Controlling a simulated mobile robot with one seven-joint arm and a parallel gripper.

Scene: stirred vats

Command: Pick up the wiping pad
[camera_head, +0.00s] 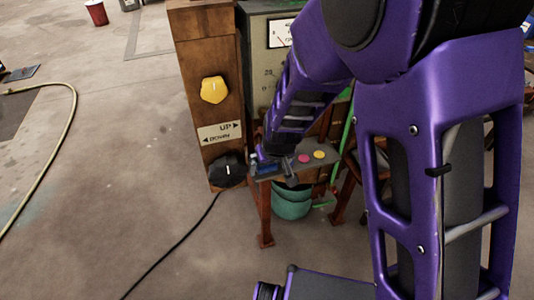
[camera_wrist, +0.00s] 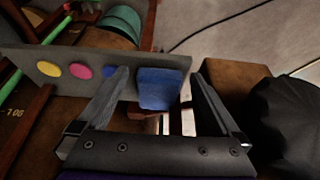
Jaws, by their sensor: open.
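The wiping pad (camera_wrist: 160,90) is a blue block at the end of a narrow grey shelf (camera_wrist: 38,58). In the wrist view it lies between the two fingers of my gripper (camera_wrist: 158,76). The fingers are open, one on each side of the pad; I cannot tell whether either touches it. In the head view my gripper (camera_head: 272,164) is at the shelf's left end, where a bit of blue shows and the pad is mostly hidden.
The shelf carries yellow (camera_wrist: 48,69), pink (camera_wrist: 79,73) and blue discs. A wooden post (camera_head: 205,95) with a yellow knob (camera_head: 214,90) and a black knob (camera_head: 227,169) stands close left of my gripper. A green bucket (camera_head: 291,203) is below. Floor at left is mostly clear.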

